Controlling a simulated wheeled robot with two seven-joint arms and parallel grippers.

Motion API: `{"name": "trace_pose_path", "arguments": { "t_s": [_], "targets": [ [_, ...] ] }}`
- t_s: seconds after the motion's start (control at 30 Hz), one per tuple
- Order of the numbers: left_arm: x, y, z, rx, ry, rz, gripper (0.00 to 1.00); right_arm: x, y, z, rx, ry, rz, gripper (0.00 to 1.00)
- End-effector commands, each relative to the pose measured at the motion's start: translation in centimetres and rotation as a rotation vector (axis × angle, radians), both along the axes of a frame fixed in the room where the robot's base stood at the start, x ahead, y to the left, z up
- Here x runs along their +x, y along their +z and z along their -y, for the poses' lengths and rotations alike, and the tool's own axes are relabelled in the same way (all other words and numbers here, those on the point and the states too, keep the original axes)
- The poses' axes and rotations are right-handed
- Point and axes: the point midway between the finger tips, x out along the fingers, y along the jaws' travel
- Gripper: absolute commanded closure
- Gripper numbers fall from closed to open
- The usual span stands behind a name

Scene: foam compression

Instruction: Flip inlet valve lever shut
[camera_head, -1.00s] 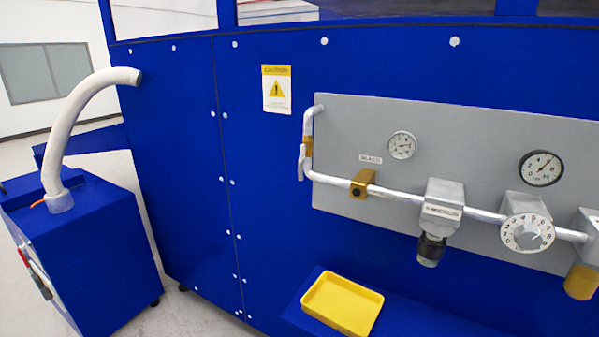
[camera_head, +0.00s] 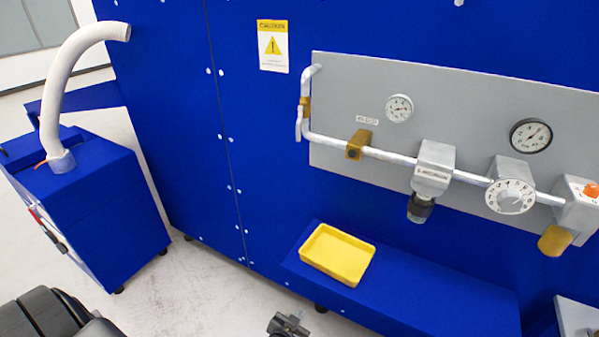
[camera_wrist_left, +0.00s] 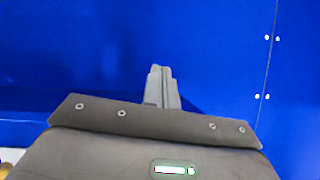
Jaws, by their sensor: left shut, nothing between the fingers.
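The inlet pipe (camera_head: 388,155) runs along a grey panel (camera_head: 460,105). At its left end is a brass valve body (camera_head: 305,103). A small pale lever (camera_head: 298,124) hangs down beside the pipe there, roughly parallel to the upright stretch. My left gripper (camera_head: 292,320) shows at the bottom edge of the head view, well below the lever and apart from it. In the left wrist view its fingers (camera_wrist_left: 162,86) are together and empty, in front of a plain blue surface. The lever does not show in that view. My right gripper is not in view.
A yellow tray (camera_head: 337,255) sits on a blue ledge (camera_head: 420,290) below the panel. Two gauges, a regulator (camera_head: 432,168), a white dial (camera_head: 510,196) and an orange button (camera_head: 591,190) are on the right. A blue unit (camera_head: 100,205) with a white hose stands left.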

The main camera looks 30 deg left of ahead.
Motion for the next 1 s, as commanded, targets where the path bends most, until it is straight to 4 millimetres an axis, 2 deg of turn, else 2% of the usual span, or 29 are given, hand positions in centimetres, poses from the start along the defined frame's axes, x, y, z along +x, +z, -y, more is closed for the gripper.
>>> {"name": "trace_pose_path", "arguments": {
  "t_s": [0.03,0.17,0.2,0.3,0.4,0.53,0.6,0.7,0.83,1.0],
  "targets": [
    [1.9,4.9,-0.2,-0.007,0.021,0.085,1.0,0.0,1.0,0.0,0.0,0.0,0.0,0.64],
    [5.5,15.6,-1.0,-0.017,0.08,0.304,1.0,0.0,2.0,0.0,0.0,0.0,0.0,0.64],
    [6.5,18.9,-1.4,-0.013,0.104,0.39,1.0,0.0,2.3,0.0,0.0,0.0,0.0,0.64],
    [8.9,26.3,-2.4,0.03,0.182,0.651,1.0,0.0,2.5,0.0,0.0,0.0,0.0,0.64],
    [9.8,31.4,-3.1,0.091,0.254,0.862,1.0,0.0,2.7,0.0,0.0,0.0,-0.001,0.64],
    [9.7,36.5,-3.4,0.167,0.333,1.072,1.0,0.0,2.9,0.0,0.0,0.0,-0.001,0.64],
    [9.4,38.4,-3.4,0.2,0.366,1.154,1.0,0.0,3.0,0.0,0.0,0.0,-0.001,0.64],
    [9.0,40.2,-3.4,0.235,0.4,1.235,1.0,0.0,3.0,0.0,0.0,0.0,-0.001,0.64],
    [8.6,41.2,-3.3,0.259,0.42,1.283,1.0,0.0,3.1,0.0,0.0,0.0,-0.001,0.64],
    [8.5,41.3,-3.3,0.262,0.424,1.291,1.0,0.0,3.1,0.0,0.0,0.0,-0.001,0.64]
  ]
}}
